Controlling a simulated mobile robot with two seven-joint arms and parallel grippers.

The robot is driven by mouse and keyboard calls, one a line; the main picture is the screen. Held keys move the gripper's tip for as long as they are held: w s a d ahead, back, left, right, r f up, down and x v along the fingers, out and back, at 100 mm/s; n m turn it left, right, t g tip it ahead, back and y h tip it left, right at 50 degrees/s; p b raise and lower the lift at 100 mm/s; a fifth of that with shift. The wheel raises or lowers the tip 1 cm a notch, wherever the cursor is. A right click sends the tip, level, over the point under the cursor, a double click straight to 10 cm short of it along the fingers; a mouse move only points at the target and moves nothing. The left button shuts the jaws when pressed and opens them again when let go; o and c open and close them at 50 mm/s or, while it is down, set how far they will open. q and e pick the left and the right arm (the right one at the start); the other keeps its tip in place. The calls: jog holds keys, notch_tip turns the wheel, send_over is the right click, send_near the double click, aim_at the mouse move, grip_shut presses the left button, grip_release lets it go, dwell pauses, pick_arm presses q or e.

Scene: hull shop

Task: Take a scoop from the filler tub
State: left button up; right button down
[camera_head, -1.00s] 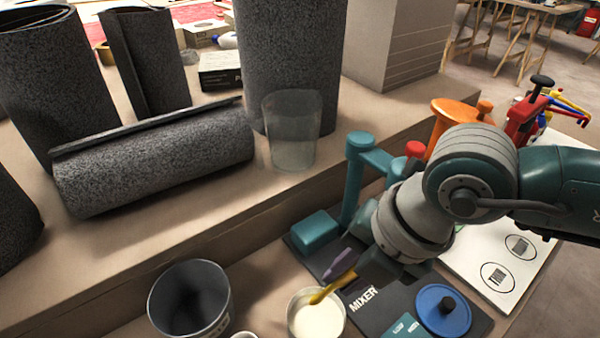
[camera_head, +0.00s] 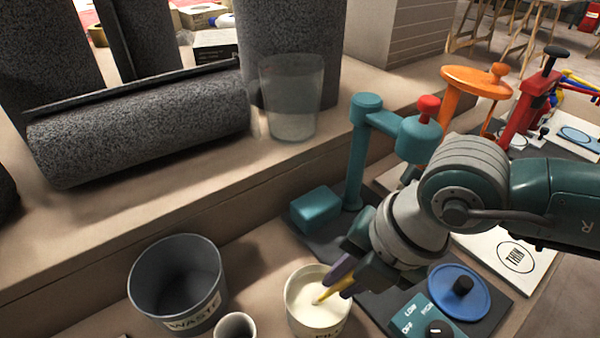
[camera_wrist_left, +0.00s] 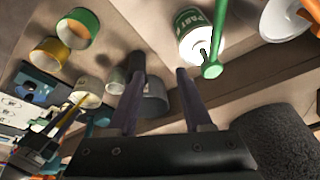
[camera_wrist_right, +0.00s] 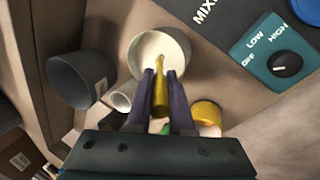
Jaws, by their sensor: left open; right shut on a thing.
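The filler tub (camera_head: 297,318), a pale round tub of white filler, stands on the bench at the lower middle of the head view. It also shows in the right wrist view (camera_wrist_right: 183,50). My right gripper (camera_head: 346,272) is above its right edge, shut on a yellow scoop (camera_head: 334,289). The scoop slants down into the tub mouth, its tip at the white filler; I cannot tell how deep. In the right wrist view the scoop (camera_wrist_right: 160,98) lies between the purple fingers. My left gripper (camera_wrist_left: 160,78) is open and empty in its wrist view, out of the head view.
A dark waste bucket (camera_head: 178,285) and small cup (camera_head: 236,325) stand left of the tub. The teal mixer (camera_head: 358,150) and its blue disc (camera_head: 460,292) stand to the right. A clear beaker (camera_head: 291,100) and grey rolls (camera_head: 140,122) occupy the raised ledge.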

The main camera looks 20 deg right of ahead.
jog(key=shift+f, duration=0.6)
jog(key=shift+d, duration=0.15)
jog(key=shift+w+d, duration=0.2)
jog(key=shift+d, duration=0.25)
jog(key=shift+r, duration=0.1)
notch_tip(320, 180, up, 10)
jog(key=p, duration=1)
jog(key=shift+r+p, duration=0.25)
jog(key=shift+p, duration=0.15)
